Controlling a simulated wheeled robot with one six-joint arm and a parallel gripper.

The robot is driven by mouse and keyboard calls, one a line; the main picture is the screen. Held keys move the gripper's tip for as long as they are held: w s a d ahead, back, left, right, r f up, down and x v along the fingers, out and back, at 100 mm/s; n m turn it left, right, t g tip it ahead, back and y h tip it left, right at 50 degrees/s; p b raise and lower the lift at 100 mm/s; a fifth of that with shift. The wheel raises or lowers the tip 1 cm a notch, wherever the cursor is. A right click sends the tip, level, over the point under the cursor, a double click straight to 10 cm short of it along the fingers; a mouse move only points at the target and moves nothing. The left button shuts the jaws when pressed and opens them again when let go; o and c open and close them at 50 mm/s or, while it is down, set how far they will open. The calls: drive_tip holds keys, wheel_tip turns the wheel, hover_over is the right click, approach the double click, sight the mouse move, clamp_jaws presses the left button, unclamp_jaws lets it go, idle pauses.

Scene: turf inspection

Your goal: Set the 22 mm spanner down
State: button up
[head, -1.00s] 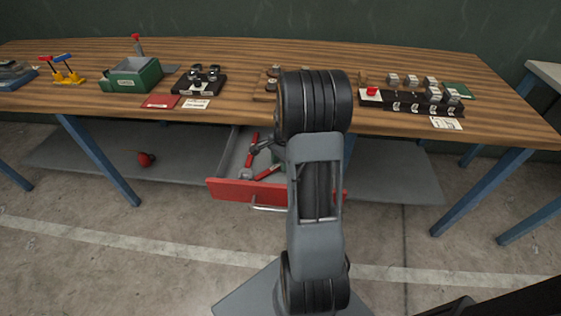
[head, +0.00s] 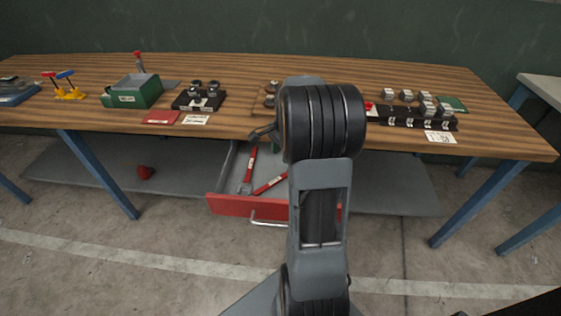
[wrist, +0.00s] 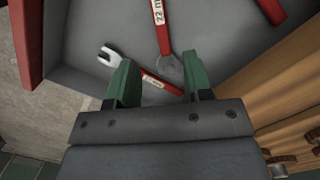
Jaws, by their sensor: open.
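The 22 mm spanner (wrist: 159,25) has a red handle with a white label and a grey jaw. It lies on the drawer floor in the wrist view, ahead of my gripper (wrist: 160,82). My gripper has green fingers, spread wide and empty. A second red-handled spanner (wrist: 158,83) lies below the fingers, its handle showing between them and its open jaw beyond the left finger. A third red handle (wrist: 271,9) shows at the top right. In the head view my gripper (head: 262,133) is above the open drawer (head: 230,203), mostly hidden by my arm.
The drawer's red front stands at left in the wrist view. The wooden bench edge (wrist: 285,80) is close on the right. On the bench are a green bin (head: 135,92), a black holder (head: 198,101) and a block rack (head: 405,117). A red object (head: 145,172) lies on the lower shelf.

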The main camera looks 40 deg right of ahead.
drive_tip(key=s+a+r+n+t, duration=0.1)
drive_tip(key=s+a+n, duration=0.2)
drive_tip(key=a+n, duration=0.3)
drive_tip(key=s+a+r+n+t+h, duration=0.1)
drive_tip(key=s+a+r+n, duration=0.1)
drive_tip(key=s+a+n, duration=0.2)
drive_tip(key=s+a+r+n+t, duration=0.1)
drive_tip(key=s+a+r+n, duration=0.1)
drive_tip(key=s+a+n, duration=0.2)
drive_tip(key=a+n, duration=0.3)
drive_tip(key=a, duration=0.4)
drive_tip(key=shift+n, duration=0.4)
drive_tip(key=shift+r, duration=0.2)
wheel_tip(320, 180, up, 12)
drive_tip(key=p, duration=1)
drive_tip(key=shift+s+a+f+t, duration=0.15)
drive_tip(key=shift+a+f+t, duration=0.05)
drive_tip(key=shift+f+t, duration=0.1)
drive_tip(key=shift+c, duration=0.4)
